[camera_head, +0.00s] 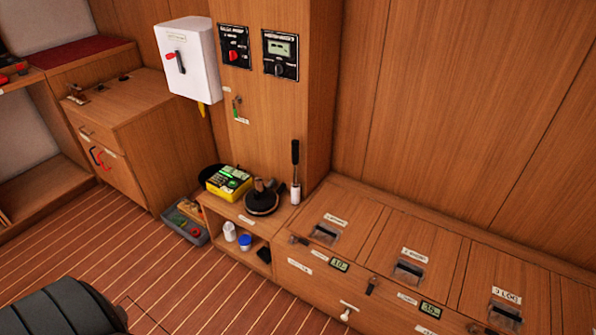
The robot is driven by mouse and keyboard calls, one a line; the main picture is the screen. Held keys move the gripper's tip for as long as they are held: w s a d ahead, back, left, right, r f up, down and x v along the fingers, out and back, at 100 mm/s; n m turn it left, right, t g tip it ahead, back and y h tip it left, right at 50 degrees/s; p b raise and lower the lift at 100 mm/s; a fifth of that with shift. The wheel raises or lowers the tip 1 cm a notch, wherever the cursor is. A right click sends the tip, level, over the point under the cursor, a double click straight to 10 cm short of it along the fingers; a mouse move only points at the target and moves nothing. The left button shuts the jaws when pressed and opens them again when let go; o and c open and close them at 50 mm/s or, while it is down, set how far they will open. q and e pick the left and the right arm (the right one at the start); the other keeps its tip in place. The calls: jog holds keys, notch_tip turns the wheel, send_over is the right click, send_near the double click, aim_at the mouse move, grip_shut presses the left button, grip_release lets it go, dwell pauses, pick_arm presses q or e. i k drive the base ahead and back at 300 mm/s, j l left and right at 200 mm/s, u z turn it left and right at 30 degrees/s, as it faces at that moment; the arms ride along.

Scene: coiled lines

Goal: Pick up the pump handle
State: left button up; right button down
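A slim upright bar with a black top and a pale lower end, which looks like the pump handle (295,153), stands at the right end of the low wooden shelf unit, close to the wooden column. Just left of it sits a round black pump-like fitting (262,203) with a brownish stub on top. I cannot tell whether the bar's lower end sits in a holder. Neither of my grippers is in view.
A yellow box (228,182) stands on the shelf top left of the round fitting. White and blue-lidded containers (245,242) are on the shelf below. A grey bin (186,222) stands on the floor. Wooden lockers (377,253) with recessed latches run right.

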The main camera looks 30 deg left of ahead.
aim_at(296, 143)
jog(key=u, duration=1.35)
jog(key=i+j+u, duration=0.1)
jog(key=i, duration=0.25)
jog(key=j, duration=0.1)
